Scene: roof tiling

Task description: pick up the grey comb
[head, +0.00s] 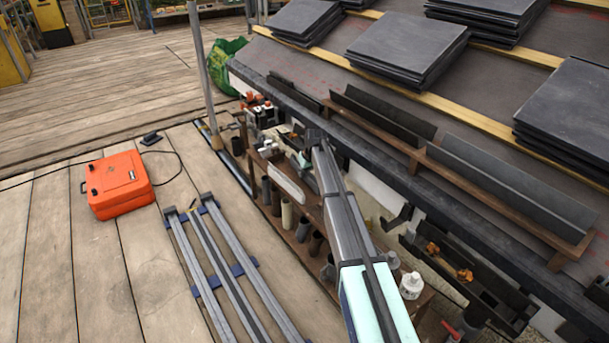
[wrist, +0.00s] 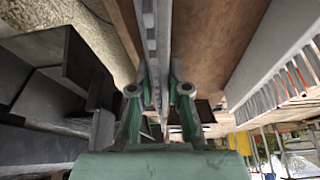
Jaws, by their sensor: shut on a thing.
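In the wrist view my gripper (wrist: 158,84) has its two green fingers closed on a narrow grey strip with pale notches along one side, which I take to be the grey comb (wrist: 158,35). The comb runs lengthwise between the fingers and away from me, seen nearly edge-on. A brown board (wrist: 215,40) lies close on its right. In the head view my arm reaches to the shelf beside the roof edge. The fingers and the comb cannot be made out there.
A wooden shelf (head: 262,178) with several pots stands below the eaves. Dark gutter lengths (head: 500,180) lie along the roof edge. A toothed grey strip (wrist: 275,80) is at the right of the wrist view. An orange case (head: 118,184) and grey rails (head: 232,270) lie on the deck.

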